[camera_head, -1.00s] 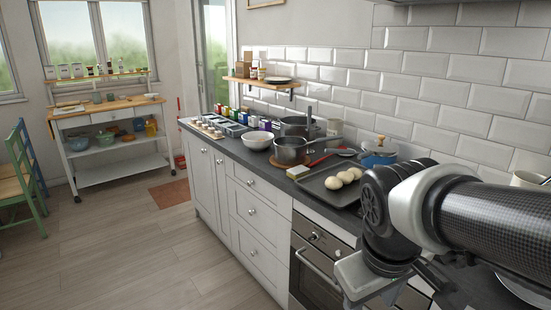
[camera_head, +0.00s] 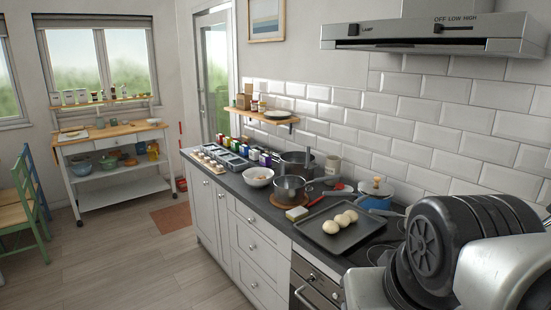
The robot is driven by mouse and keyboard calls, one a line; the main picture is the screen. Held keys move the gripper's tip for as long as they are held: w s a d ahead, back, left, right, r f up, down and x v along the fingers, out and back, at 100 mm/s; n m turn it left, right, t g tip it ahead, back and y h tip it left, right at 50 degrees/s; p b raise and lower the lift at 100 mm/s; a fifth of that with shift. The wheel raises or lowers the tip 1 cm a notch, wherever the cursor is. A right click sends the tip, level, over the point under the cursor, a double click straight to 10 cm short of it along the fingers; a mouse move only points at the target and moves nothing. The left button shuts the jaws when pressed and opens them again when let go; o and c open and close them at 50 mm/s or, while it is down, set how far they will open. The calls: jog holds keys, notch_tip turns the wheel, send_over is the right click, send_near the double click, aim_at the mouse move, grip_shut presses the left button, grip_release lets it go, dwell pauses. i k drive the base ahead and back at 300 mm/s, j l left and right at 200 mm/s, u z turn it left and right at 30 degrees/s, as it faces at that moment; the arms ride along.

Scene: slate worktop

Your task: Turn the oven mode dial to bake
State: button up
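The oven (camera_head: 301,294) is built in under the counter at the bottom of the picture, and only the top left of its front shows. A small round knob (camera_head: 311,277) is on its control panel, above the door handle. It is too small to tell which way it points, and I cannot make out any mode marks. My arm's dark and pale links fill the lower right, close to the oven. My gripper's fingers do not show.
A baking tray (camera_head: 345,232) with dough balls lies on the worktop above the oven. Saucepans (camera_head: 292,187), a blue pot (camera_head: 375,192) and a bowl (camera_head: 259,177) stand behind it. A range hood (camera_head: 430,42) hangs above. The floor (camera_head: 150,265) left of the cabinets is clear.

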aim_at(312, 278)
jog(key=i+l+u, duration=0.1)
jog(key=l+u, duration=0.15)
jog(key=l, duration=0.25)
jog(key=j+z, duration=0.45)
jog(key=j, duration=0.45)
jog(key=i+j+z, duration=0.1)
jog(key=i, duration=0.5)
jog(key=j+z, duration=0.15)
jog(key=j, duration=0.1)
